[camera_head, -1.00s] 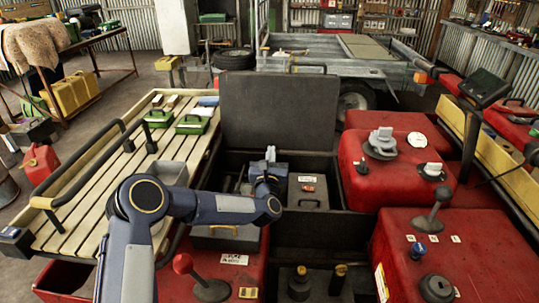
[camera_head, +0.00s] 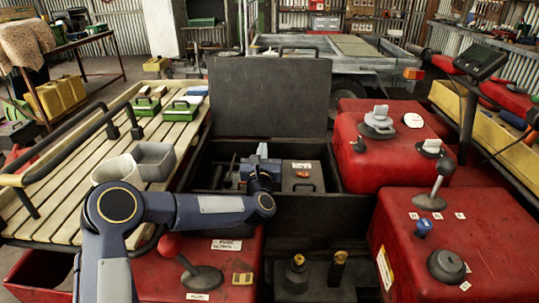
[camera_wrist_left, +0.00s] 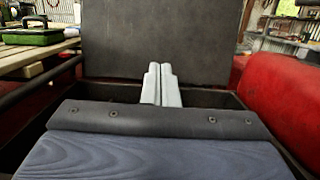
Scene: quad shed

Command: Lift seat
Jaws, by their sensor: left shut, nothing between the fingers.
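The seat (camera_head: 268,97) is a dark flat panel. It stands raised, near upright, at the back of an open black compartment. A black handle bar (camera_head: 297,48) shows at its top edge. The seat also fills the upper middle of the left wrist view (camera_wrist_left: 165,38). My left gripper (camera_head: 262,150) is over the open compartment, in front of the seat. Its two pale fingers (camera_wrist_left: 160,85) are shut together with nothing between them. They overlap the seat's lower part in the wrist view, but I see no clear contact. My right gripper is not in view.
Inside the compartment (camera_head: 335,183) are a dark box and small items. A slatted rack (camera_head: 60,190) with grey and white bins is left. Red bodywork with knobs and levers (camera_head: 435,190) is right. A red-knobbed lever (camera_head: 180,255) stands in front, near my arm.

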